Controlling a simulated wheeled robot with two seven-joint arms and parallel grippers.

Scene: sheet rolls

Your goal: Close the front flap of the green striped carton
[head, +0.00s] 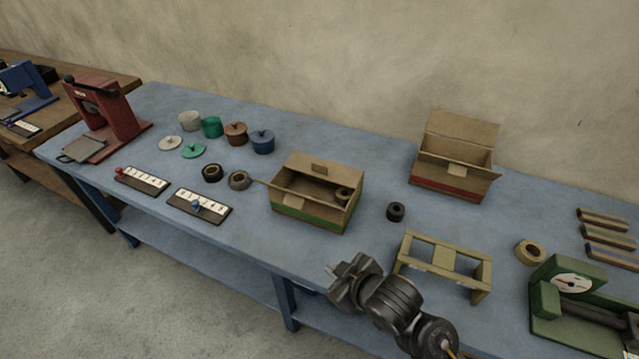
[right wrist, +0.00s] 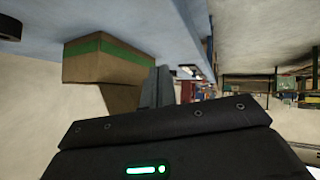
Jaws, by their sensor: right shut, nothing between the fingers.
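The green striped carton (head: 290,211) stands on the blue table, its top open. A flap with a label (head: 319,168) rises at its back, and a side flap sticks out at its left. A roll (head: 343,192) shows inside at the right. I cannot clearly tell the front flap's position. The carton also shows in the right wrist view (right wrist: 105,68), seemingly upside down. My right gripper (head: 345,268) is shut and empty, apart from the carton, before it and to its right, by the table's front edge. My left gripper is not in view.
A red striped carton (head: 450,182) stands open behind right. A dark roll (head: 396,211) sits between the cartons; two rolls (head: 239,180) are left of the green one. Number strips (head: 200,205) lie farther left.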

